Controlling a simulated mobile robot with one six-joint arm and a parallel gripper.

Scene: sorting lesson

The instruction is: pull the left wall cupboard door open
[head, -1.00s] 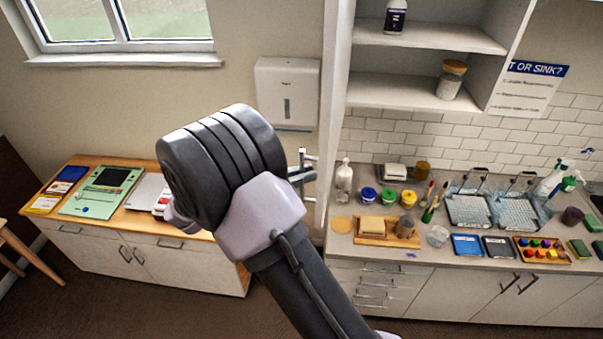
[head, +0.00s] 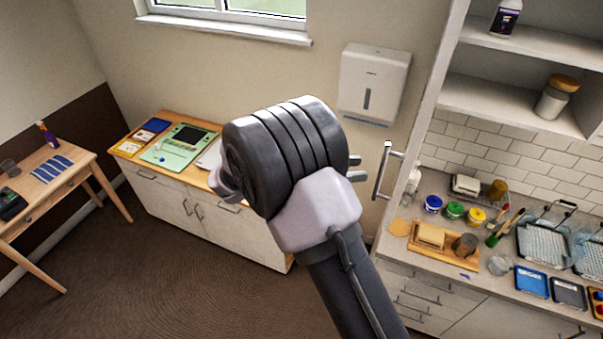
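The left wall cupboard door (head: 432,90) stands open, seen nearly edge-on as a tall pale panel. Its metal bar handle (head: 384,170) is on the panel's left side, towards the lower end. The open cupboard (head: 482,62) shows its shelves to the right of the door. My gripper (head: 356,168) is just left of the handle, with a visible gap to it in the picture. Two grey fingertips show apart, with nothing seen between them. The rest of the gripper is hidden behind my dark wrist.
A white jar (head: 552,102) and a bottle (head: 505,18) stand on the cupboard shelves. The counter (head: 405,262) below holds paint pots, trays and a wooden board. A paper towel dispenser (head: 373,83) hangs on the wall behind. The floor (head: 150,270) at left is clear.

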